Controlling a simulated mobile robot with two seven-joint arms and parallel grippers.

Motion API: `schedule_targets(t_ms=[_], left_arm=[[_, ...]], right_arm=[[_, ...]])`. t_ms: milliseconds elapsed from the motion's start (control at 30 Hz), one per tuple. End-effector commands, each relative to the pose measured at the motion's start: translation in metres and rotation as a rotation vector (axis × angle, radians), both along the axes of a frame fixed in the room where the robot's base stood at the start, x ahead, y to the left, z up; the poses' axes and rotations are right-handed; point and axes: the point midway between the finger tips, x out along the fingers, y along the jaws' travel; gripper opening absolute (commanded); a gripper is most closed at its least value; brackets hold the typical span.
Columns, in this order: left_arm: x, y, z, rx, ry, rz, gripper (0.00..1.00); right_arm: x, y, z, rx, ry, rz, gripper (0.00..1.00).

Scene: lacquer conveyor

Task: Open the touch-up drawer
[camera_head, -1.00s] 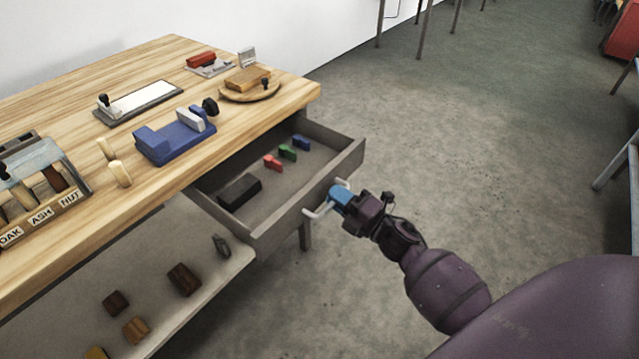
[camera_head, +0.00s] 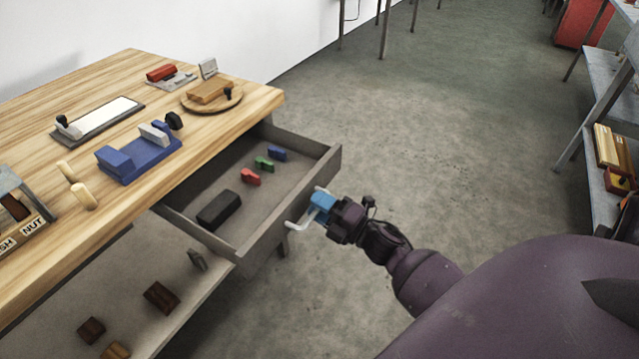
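The touch-up drawer (camera_head: 309,192) is pulled well out from under the wooden workbench (camera_head: 262,100). Inside it lie a black block (camera_head: 218,209) and small red (camera_head: 250,177), green (camera_head: 264,163) and blue (camera_head: 278,153) pieces. A pale bar handle (camera_head: 297,225) is on the drawer's front. My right gripper (camera_head: 321,206) has blue fingertips at the handle and appears closed around its bar, which sticks out on both sides of them. My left gripper is not in view.
On the bench stand a blue fixture (camera_head: 140,160), a round wooden board (camera_head: 212,101) and a labelled holder (camera_head: 22,235). Wood blocks (camera_head: 161,297) lie on the lower shelf. A metal shelf unit (camera_head: 597,130) stands at the right. The floor between is clear.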

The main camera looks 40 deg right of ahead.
Motion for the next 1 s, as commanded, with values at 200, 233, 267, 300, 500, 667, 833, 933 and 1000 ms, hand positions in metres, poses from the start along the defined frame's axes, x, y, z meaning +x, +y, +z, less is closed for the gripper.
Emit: schedule_targets(t_ms=[200,233,267,300,500,667,833,933,1000], left_arm=[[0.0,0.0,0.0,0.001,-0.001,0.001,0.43],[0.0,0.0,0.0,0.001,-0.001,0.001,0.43],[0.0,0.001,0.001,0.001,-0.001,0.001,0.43],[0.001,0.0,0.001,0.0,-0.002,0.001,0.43],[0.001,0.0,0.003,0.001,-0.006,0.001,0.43],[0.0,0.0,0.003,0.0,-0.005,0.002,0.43],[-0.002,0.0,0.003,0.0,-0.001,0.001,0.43],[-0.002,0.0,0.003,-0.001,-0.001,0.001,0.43],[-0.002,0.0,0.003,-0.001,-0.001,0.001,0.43]], right_arm=[[-0.002,-0.001,0.0,0.0,0.0,0.0,0.36],[-0.004,-0.002,-0.001,0.0,0.0,0.0,0.36],[-0.006,-0.002,-0.001,0.0,0.0,-0.001,0.36],[-0.01,-0.004,-0.002,0.0,0.001,-0.001,0.36],[-0.042,-0.015,-0.009,0.001,0.002,-0.002,0.36],[-0.068,-0.025,-0.014,0.0,0.001,-0.002,0.36],[-0.089,-0.032,-0.018,0.0,0.001,0.0,0.36],[-0.096,-0.035,-0.019,0.0,0.0,-0.001,0.36],[-0.099,-0.036,-0.019,0.0,0.0,0.0,0.36]])
